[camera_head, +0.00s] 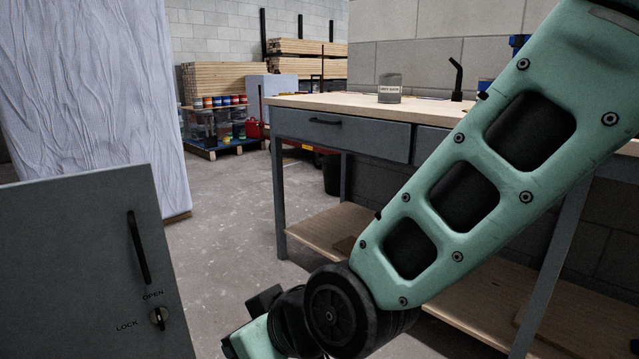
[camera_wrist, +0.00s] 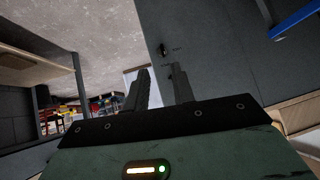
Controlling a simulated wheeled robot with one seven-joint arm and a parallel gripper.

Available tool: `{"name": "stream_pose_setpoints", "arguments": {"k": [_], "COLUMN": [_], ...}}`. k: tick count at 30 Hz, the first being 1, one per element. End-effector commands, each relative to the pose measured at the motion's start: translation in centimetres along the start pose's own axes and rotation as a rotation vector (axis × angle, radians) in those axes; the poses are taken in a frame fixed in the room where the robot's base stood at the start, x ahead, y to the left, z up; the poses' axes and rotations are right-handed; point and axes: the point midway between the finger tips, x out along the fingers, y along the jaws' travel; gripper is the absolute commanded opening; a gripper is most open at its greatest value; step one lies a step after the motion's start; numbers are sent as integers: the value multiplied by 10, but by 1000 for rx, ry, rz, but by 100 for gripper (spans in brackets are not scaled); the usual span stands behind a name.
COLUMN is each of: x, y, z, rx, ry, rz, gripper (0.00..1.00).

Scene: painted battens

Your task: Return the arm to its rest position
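My arm (camera_head: 465,190) is pale green and crosses the right half of the head view, from the top right down to the bottom middle. Its black wrist joint (camera_head: 340,312) is low in the picture, in front of the workbench. My gripper (camera_wrist: 161,72) shows only in the wrist view. Its two dark fingers stand apart with nothing held between them. The head view cuts off at the bottom before the gripper. Behind the fingers in the wrist view is a grey panel with a small dark knob (camera_wrist: 163,49).
A grey cabinet door (camera_head: 75,270) with a black handle and a lock knob is at the lower left. A workbench (camera_head: 345,130) with a wooden top stands behind my arm, with a grey can (camera_head: 390,89) on it. Concrete floor (camera_head: 215,245) lies open between door and bench.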

Motion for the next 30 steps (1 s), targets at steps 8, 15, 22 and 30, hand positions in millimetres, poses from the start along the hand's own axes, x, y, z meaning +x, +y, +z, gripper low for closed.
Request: {"name": "stream_pose_setpoints", "arguments": {"k": [8,15,22,30], "x": [-99,-175,-217,-266], "y": [41,59,54,46], "z": [100,166,139,87], "rx": [85,176,188,187], "ry": [-439,-719,-760,-759], "rz": [70,157,166,165], "gripper": [25,25,25,25]}}
